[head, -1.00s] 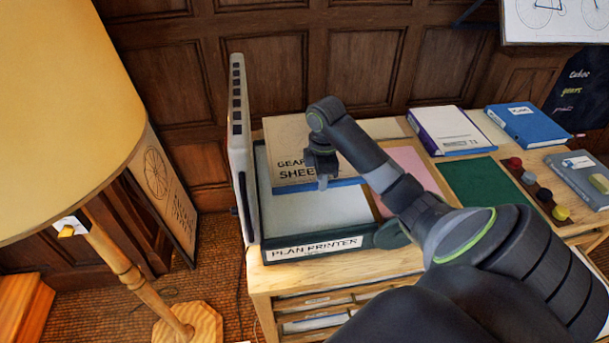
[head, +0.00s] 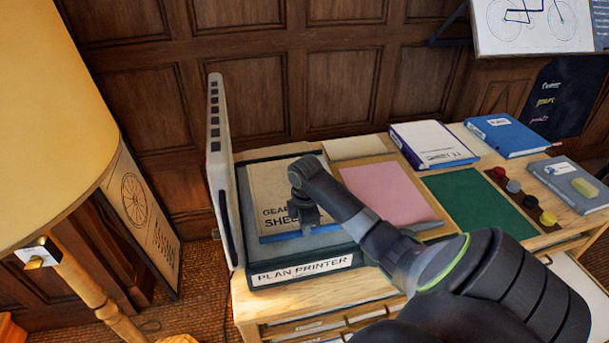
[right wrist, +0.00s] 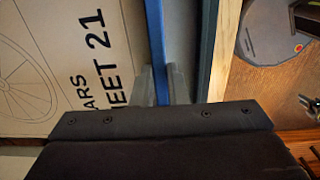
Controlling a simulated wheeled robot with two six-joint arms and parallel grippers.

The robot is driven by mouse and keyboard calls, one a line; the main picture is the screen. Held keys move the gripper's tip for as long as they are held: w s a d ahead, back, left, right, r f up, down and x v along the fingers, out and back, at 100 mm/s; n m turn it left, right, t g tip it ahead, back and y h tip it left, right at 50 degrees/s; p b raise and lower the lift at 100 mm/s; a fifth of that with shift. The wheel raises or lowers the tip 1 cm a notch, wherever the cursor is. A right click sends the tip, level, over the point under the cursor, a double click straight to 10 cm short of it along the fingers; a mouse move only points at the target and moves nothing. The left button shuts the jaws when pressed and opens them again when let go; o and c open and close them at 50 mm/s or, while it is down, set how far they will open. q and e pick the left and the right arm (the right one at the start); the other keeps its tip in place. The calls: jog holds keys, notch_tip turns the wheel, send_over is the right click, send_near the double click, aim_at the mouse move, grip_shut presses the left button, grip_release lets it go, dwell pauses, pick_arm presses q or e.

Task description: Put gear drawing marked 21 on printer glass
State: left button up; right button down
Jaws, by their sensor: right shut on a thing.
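The gear drawing (head: 272,190), a cream sheet with a blue front edge, is over the plan printer's grey glass (head: 328,241), inside its dark frame; I cannot tell whether it touches the glass. In the right wrist view the drawing (right wrist: 75,55) shows "SHEET 21" and part of a wheel. My right gripper (head: 308,229) is shut on its blue edge, and the fingers (right wrist: 162,85) show there too. The plan printer (head: 300,272) has its lid (head: 219,165) standing open at the left. My left gripper is not in view.
A pink sheet (head: 390,193) on a board and a green mat (head: 472,203) lie right of the printer. A lamp (head: 75,110) is at the left.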

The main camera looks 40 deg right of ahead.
jog(key=shift+f, duration=1.55)
jog(key=c, duration=1.4)
grip_release()
jog(key=shift+c, duration=0.2)
notch_tip(320, 180, up, 11)
jog(key=shift+b, duration=0.3)
jog(key=shift+s+r, duration=0.1)
jog(key=shift+r, duration=0.45)
